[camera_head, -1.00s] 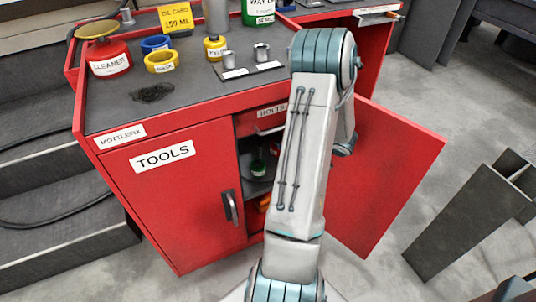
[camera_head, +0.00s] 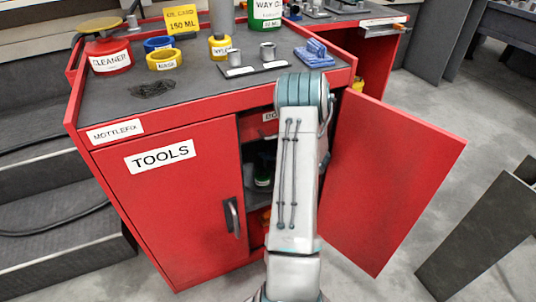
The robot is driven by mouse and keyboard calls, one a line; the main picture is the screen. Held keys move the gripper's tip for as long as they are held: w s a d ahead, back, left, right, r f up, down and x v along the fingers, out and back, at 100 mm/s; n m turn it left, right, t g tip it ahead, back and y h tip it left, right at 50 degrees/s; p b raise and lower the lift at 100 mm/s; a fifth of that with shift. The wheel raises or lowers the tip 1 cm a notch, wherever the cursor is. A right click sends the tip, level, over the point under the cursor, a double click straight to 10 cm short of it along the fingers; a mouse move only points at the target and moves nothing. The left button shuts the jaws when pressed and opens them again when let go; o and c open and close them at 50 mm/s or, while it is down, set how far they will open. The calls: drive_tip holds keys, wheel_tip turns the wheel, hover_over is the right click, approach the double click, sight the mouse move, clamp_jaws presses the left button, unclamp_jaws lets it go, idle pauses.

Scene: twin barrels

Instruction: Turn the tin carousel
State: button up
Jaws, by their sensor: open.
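I cannot make out a tin carousel in this view. The red cabinet (camera_head: 180,215) marked TOOLS has its right door (camera_head: 395,180) swung open and its left door shut. My arm stands in front of the opening and hides much of the inside. A dark green item (camera_head: 263,176) shows in the gap left of my arm, with a red-orange item (camera_head: 266,217) lower down. My gripper is out of sight, so its place relative to these things cannot be seen.
A dark metal piece (camera_head: 480,240) stands on the floor at right. Floor between it and the open door is clear.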

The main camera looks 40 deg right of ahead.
drive_tip(key=shift+x, duration=1)
clamp_jaws()
